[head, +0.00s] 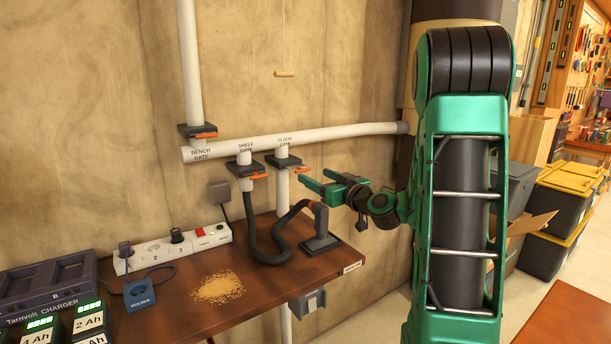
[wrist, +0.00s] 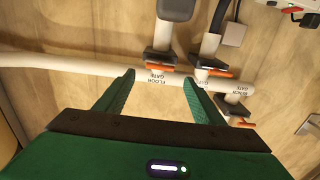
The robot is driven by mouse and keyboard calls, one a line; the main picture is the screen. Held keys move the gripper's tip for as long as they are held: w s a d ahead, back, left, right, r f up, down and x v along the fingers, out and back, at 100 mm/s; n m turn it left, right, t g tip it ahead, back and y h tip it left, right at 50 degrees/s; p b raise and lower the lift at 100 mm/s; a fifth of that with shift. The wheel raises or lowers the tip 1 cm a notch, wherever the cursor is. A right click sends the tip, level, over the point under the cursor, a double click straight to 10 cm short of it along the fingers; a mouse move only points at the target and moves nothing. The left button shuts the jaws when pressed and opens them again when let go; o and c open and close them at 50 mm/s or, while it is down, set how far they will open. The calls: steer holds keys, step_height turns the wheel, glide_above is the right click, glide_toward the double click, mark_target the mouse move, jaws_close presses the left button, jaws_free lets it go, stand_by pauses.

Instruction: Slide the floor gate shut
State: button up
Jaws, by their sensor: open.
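The floor gate (head: 283,161) is a dark slide plate on the white branch pipe under the "FLOOR GATE" label, with an orange handle (head: 302,170) jutting out at its right. In the wrist view the picture is turned over, and the floor gate (wrist: 160,58) shows ahead with its orange edge between my finger lines. My green gripper (head: 312,177) is open and empty, just right of and slightly below the handle. It also shows in the wrist view (wrist: 158,80), fingers spread either side of the floor gate. I cannot tell whether the fingers touch the handle.
The shelf gate (head: 246,172) and bench gate (head: 197,131) sit to the left, each with an orange handle. A black hose (head: 268,258) and its nozzle stand on the brown bench (head: 190,305) below. A power strip (head: 172,250) and charger (head: 45,285) are further left.

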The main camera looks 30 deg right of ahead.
mark_target(300, 169)
steer(key=w, duration=0.5)
steer(key=shift+w+a, duration=0.15)
steer(key=shift+w, duration=0.2)
